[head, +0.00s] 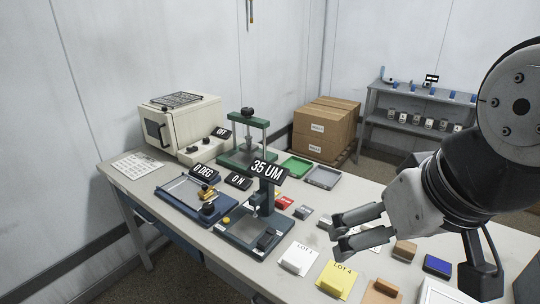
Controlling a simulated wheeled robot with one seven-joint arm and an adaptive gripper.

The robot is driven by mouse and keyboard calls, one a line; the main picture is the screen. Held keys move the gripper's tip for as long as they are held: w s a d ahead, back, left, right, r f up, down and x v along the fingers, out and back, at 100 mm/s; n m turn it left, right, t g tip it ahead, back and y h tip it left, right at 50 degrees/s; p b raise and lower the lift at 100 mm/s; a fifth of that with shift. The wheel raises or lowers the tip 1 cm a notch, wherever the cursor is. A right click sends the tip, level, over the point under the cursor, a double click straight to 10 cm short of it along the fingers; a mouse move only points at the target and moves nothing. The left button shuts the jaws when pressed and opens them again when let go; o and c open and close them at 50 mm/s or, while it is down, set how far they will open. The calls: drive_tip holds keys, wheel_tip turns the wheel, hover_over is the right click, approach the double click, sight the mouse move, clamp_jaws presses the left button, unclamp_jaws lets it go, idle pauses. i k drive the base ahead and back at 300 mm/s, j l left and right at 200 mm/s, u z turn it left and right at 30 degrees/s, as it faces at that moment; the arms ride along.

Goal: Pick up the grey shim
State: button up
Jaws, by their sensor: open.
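A small dark grey block (303,212), which looks like the grey shim, lies flat on the white table (200,250) to the right of a red block (283,202). My gripper (337,234) comes in from the right.
Behind are a green press (262,124), green tray (297,166) and grey tray (323,177). White LOT 1 (297,257) and yellow LOT 4 (338,279) cards lie in front.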

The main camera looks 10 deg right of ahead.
sight(304, 212)
drive_tip(key=i+j, duration=0.2)
drive_tip(key=j, duration=0.15)
drive_tip(key=i+j+z, duration=0.1)
drive_tip(key=i+j, duration=0.35)
drive_tip(key=j, duration=0.25)
drive_tip(key=i+j+z, duration=0.1)
drive_tip(key=j, duration=0.25)
drive_tip(key=i+j, duration=0.3)
